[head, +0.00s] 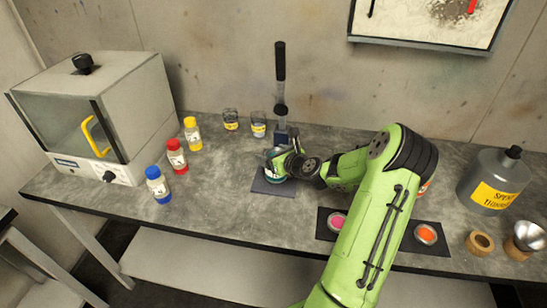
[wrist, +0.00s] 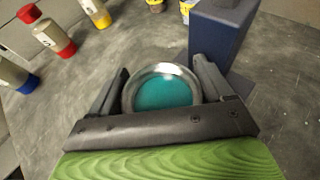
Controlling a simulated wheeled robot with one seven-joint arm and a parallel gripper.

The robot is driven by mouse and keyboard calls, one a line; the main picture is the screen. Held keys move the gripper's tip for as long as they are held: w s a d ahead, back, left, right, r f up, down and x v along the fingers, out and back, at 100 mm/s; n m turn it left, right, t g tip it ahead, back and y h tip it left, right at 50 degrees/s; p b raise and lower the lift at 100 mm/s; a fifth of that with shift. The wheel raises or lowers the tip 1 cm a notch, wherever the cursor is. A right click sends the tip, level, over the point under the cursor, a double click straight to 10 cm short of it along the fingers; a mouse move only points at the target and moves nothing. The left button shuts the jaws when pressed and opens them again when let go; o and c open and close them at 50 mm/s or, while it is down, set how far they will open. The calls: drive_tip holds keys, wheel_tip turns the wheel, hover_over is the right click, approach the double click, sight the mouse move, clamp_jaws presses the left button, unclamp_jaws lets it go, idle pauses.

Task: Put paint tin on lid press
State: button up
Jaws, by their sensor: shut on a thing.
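The paint tin (wrist: 165,93) is round, with a silver rim and teal paint inside. My gripper (wrist: 163,100) is shut on it, one finger on each side, in the wrist view. In the head view the tin (head: 277,177) is mostly hidden behind my gripper (head: 280,165). The lid press (head: 281,110) has a dark base plate (head: 262,186), a blue column and a black-handled lever standing upright. The tin is over the base plate, in front of the column. I cannot tell whether its bottom touches the plate. The press column (wrist: 222,40) is just beyond the tin.
Blue (head: 158,185), red (head: 177,157) and yellow (head: 192,133) capped bottles stand left of the press. A grey oven (head: 100,115) is at left. A dark mat (head: 388,232) with paint tins and a grey canister (head: 493,182) are at right.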

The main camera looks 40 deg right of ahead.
drive_tip(key=o, duration=1.1)
drive_tip(key=shift+c, duration=0.2)
drive_tip(key=shift+s, duration=0.1)
